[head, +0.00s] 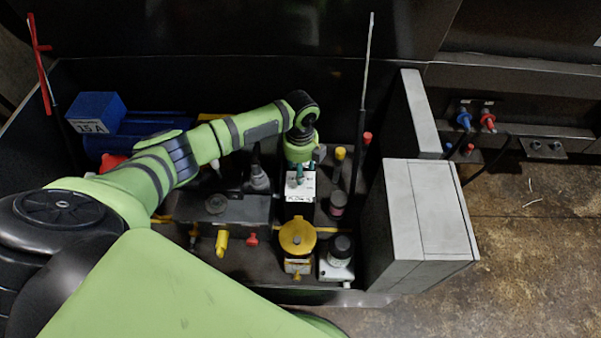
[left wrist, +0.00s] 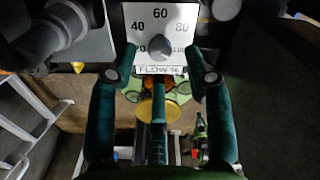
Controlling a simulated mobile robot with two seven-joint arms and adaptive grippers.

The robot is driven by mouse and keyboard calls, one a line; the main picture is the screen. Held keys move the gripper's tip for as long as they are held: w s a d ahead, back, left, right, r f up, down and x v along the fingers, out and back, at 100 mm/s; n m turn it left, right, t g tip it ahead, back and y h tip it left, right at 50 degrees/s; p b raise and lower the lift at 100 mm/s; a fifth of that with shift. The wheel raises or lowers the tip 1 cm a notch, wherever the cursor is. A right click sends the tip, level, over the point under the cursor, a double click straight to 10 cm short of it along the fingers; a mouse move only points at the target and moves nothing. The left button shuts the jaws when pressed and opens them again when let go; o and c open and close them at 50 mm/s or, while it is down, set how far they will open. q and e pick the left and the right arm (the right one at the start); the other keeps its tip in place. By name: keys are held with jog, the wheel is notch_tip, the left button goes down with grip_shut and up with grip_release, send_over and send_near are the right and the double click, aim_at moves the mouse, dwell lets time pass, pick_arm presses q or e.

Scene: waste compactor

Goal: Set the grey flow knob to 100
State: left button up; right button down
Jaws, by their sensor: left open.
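The white flow plate (head: 299,188) stands among the parts in the middle of the dark housing in the head view. In the left wrist view the plate (left wrist: 180,14) shows the numbers 40, 60 and 80 and the label FLOW %. The round grey flow knob (left wrist: 160,47) sits at its lower middle; its pointer is too unclear to read. My left gripper (head: 300,173) is over the plate. In the left wrist view its open teal fingers (left wrist: 160,77) lie apart, below and to either side of the knob, with nothing held. My right gripper is out of view.
A yellow round cap (head: 297,236) and a black-topped white unit (head: 340,258) stand in front of the plate. A thin upright rod (head: 367,75) rises to its right. A grey box (head: 420,215) stands further right. A blue block (head: 96,111) lies at the left.

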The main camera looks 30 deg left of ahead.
pick_arm(q)
notch_tip(320, 180, up, 9)
jog(key=shift+f, duration=0.2)
jog(key=shift+s+f, duration=0.1)
dwell(0.5)
